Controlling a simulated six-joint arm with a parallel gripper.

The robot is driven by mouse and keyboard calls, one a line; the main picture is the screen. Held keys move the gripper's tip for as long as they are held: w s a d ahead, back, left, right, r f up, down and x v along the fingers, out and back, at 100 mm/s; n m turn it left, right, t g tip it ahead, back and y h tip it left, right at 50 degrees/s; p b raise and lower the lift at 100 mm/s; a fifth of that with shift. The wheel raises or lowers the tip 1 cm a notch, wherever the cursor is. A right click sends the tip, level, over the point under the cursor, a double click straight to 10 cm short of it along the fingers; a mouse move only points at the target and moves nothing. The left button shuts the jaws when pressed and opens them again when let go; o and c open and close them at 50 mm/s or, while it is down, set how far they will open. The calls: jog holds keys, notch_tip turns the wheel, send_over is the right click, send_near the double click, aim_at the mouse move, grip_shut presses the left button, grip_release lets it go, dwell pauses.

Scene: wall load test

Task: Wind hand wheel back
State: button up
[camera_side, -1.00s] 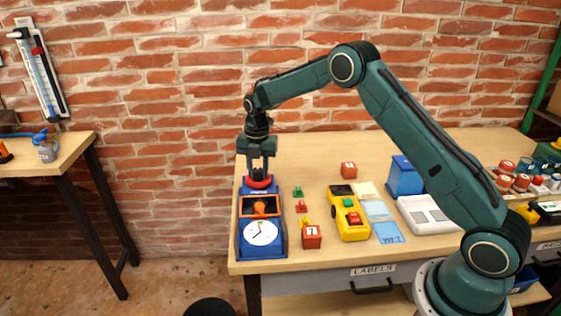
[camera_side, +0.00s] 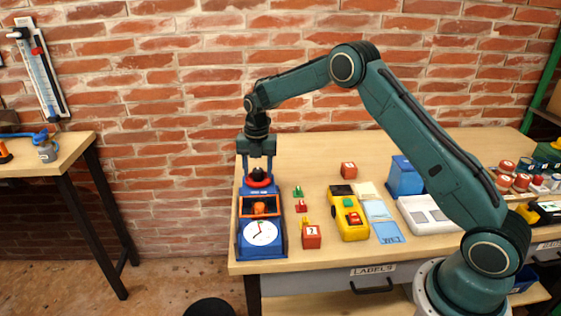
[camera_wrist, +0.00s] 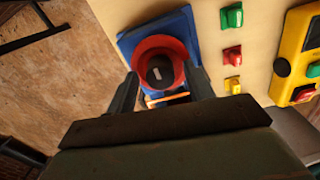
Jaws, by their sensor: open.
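The red hand wheel (camera_side: 258,183) with a dark hub sits on top of the blue load tester (camera_side: 240,240), which has a white dial (camera_side: 262,232) at its front and an orange part (camera_side: 259,208) in its frame. My gripper (camera_side: 260,172) points straight down at the wheel. In the wrist view the red wheel (camera_wrist: 153,55) and its dark hub lie ahead, between and just beyond the two fingers (camera_wrist: 162,90). The fingers are apart. Whether they touch the hub is not clear.
Small green and red clips (camera_side: 299,191) and a red numbered block (camera_side: 312,237) stand right of the tester. A yellow device (camera_side: 348,214), blue cards and a blue box (camera_side: 404,176) lie further right. The table's left edge is close to the tester.

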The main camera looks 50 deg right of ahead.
aim_at(259, 170)
notch_tip(259, 170, up, 14)
jog(key=shift+s, duration=0.15)
dwell(0.7)
jog(key=s+a+r+m+t, duration=0.1)
jog(key=s+a+r+m, duration=0.1)
jog(key=s+r+m, duration=0.65)
jog(key=s+a+r+m+t, duration=0.25)
jog(key=s+r+m, duration=0.25)
jog(key=s, duration=0.6)
jog(key=s+a+f+m+t, duration=0.1)
jog(key=s+f+m, duration=0.1)
jog(key=s+m, duration=0.4)
jog(key=s+a+f+m+t, duration=0.1)
jog(key=s+f+m, duration=0.2)
jog(key=s, duration=1.1)
jog(key=m, duration=0.3)
jog(key=shift+s, duration=0.15)
